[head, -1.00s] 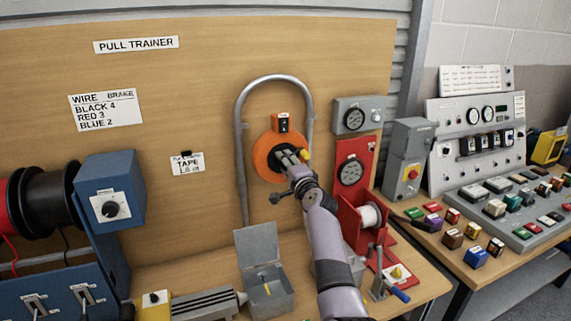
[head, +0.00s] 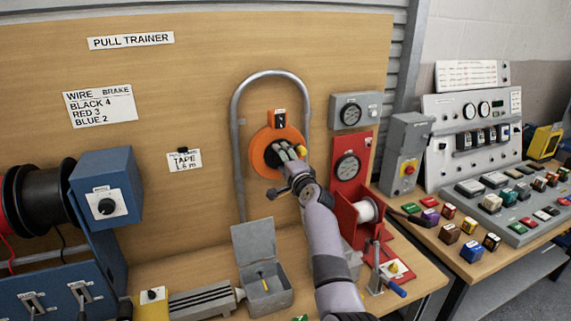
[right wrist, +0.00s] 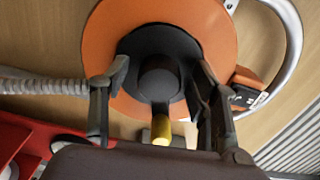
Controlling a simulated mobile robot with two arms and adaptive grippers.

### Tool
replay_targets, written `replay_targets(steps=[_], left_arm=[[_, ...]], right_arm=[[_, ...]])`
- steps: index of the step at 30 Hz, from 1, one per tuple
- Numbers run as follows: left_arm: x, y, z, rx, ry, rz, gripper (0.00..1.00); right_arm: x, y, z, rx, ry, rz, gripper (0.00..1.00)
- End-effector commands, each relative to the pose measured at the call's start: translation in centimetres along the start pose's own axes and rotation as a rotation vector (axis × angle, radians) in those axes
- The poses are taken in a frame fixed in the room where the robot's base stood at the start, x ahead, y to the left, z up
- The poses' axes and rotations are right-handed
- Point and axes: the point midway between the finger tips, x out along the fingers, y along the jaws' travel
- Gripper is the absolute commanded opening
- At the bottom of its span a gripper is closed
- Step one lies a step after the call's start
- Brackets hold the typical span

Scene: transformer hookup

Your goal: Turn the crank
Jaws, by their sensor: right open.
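An orange disc (head: 259,150) with a dark round hub is mounted on the wooden board; it fills the top of the right wrist view (right wrist: 205,25). My right gripper (head: 287,152) is in front of the disc. Its fingers are spread, one on each side of the hub and knob (right wrist: 161,72), and hold nothing. I cannot tell whether they touch the disc. My left gripper is not in view.
A grey conduit loop (head: 236,120) surrounds the disc. A red stand with a white spool (head: 367,210) and a small blue-handled lever (head: 396,289) are right of my arm. An open grey box (head: 270,297) sits below.

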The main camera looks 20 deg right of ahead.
Motion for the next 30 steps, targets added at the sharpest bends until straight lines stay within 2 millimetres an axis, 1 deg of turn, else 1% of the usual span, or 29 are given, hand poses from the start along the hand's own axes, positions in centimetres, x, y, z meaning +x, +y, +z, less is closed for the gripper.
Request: replay_targets(steps=[5,8,18,21,25,30], left_arm=[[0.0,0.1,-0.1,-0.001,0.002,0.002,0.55],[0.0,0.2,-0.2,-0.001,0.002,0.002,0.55],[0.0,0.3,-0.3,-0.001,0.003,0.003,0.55],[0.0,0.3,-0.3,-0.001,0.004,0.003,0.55],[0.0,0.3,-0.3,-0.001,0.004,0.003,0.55],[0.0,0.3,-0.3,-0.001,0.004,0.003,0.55]], right_arm=[[-1.2,0.1,0.1,0.001,-0.001,-0.001,0.55],[-2.5,0.1,0.0,0.001,0.001,-0.001,0.55],[-8.4,0.1,0.0,0.0,0.001,0.001,0.55],[-9.9,0.1,0.0,0.001,0.001,0.001,0.55],[-11.2,0.1,0.0,0.002,0.001,0.0,0.55],[-11.9,0.1,0.0,0.001,0.0,0.001,0.55]])
